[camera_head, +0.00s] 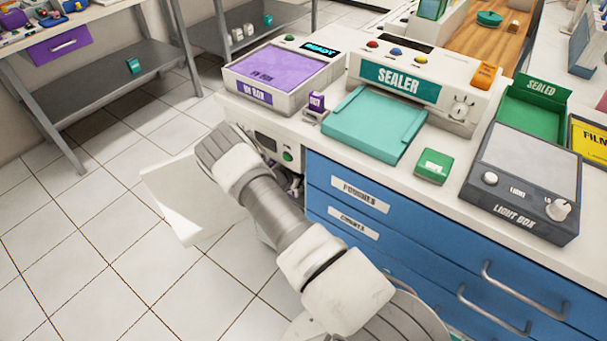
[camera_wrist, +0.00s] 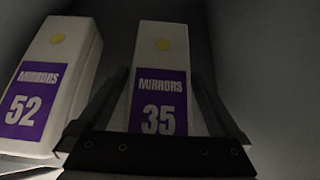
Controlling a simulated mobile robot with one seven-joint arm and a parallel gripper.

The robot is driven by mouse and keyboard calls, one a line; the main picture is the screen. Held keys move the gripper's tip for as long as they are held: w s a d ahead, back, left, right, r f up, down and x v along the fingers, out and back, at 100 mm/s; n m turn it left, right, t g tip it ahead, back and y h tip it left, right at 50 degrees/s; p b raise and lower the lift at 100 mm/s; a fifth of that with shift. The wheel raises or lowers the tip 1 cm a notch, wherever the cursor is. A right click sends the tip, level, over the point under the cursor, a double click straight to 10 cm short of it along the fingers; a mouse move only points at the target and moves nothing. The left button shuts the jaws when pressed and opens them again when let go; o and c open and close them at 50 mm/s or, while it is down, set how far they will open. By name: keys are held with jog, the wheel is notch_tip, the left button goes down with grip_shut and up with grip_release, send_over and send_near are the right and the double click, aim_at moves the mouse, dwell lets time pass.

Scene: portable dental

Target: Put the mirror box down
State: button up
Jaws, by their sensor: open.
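In the wrist view a white mirror box with a purple label "MIRRORS 35" (camera_wrist: 160,75) stands upright between the fingers of my gripper (camera_wrist: 160,80). The fingers are open, one on each side of this box; whether they touch it I cannot tell. A second white box labelled "MIRRORS 52" (camera_wrist: 50,85) stands just left of it, tilted in the picture. Each has a yellow dot near its top. In the head view my arm hides the gripper and both boxes.
The boxes stand in a dim, grey-walled space. In the head view a white panel (camera_head: 178,200) juts out left of my arm. The counter above holds a UV box (camera_head: 285,75), a sealer (camera_head: 400,80), a teal tray (camera_head: 375,122) and a light box (camera_head: 525,175). Blue drawers (camera_head: 400,240) are below.

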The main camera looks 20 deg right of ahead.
jog(key=s+a+p, duration=0.2)
jog(key=s+a, duration=0.5)
jog(key=a, duration=0.4)
jog(key=shift+r, duration=0.4)
jog(key=shift+s, duration=0.1)
